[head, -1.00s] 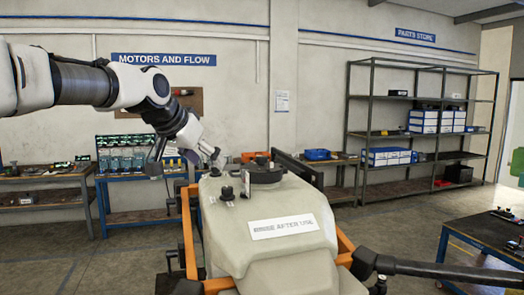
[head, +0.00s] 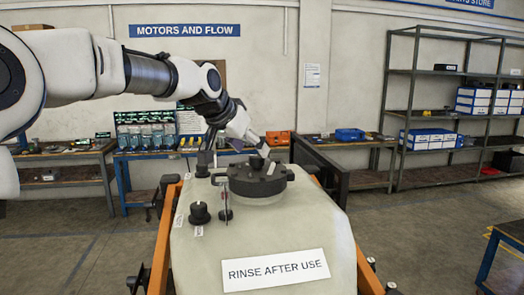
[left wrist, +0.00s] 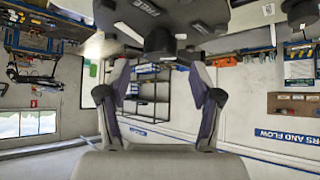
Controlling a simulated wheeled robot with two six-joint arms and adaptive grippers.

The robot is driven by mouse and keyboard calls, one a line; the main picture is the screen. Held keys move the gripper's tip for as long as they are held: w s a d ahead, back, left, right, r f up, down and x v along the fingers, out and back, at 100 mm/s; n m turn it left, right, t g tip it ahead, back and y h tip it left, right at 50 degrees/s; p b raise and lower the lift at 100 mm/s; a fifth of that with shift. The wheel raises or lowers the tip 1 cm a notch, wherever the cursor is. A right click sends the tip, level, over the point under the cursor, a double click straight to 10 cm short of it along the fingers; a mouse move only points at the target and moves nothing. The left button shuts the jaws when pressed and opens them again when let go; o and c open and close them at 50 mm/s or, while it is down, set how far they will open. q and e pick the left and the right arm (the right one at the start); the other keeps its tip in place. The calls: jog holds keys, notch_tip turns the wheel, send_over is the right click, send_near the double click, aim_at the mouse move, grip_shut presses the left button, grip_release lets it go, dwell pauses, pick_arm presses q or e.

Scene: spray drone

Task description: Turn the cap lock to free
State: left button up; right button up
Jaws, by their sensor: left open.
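The round black cap (head: 258,180) sits on top of the beige tank (head: 215,250), with a small black knob (head: 257,163) on it. In the left wrist view, upside down, the dark cap (left wrist: 190,14) shows white lettering like "FREE" and the knob (left wrist: 160,42) stands between and just beyond the fingertips. My left gripper (head: 234,160) is at the far side of the cap, open and empty; its two spread fingers also show in the left wrist view (left wrist: 160,78). I cannot tell whether a finger touches the cap. My right gripper is not in view.
Another black knob (head: 200,213) and a thin post (head: 225,195) stand on the tank left of the cap. An orange frame (head: 160,245) surrounds the tank. A blue bench (head: 125,180) and a metal shelf (head: 415,130) stand behind. Floor at left is clear.

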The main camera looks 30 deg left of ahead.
aim_at(256, 156)
pick_arm(q)
jog(key=shift+w+d+f+p, duration=0.1)
jog(key=shift+d+f+p, duration=0.05)
jog(key=shift+f+p, duration=0.4)
jog(key=x, duration=0.4)
jog(key=shift+w, duration=0.6)
jog(key=shift+s+r, duration=0.4)
jog(key=shift+s, duration=0.3)
jog(key=c, duration=0.9)
jog(key=shift+c, duration=1.2)
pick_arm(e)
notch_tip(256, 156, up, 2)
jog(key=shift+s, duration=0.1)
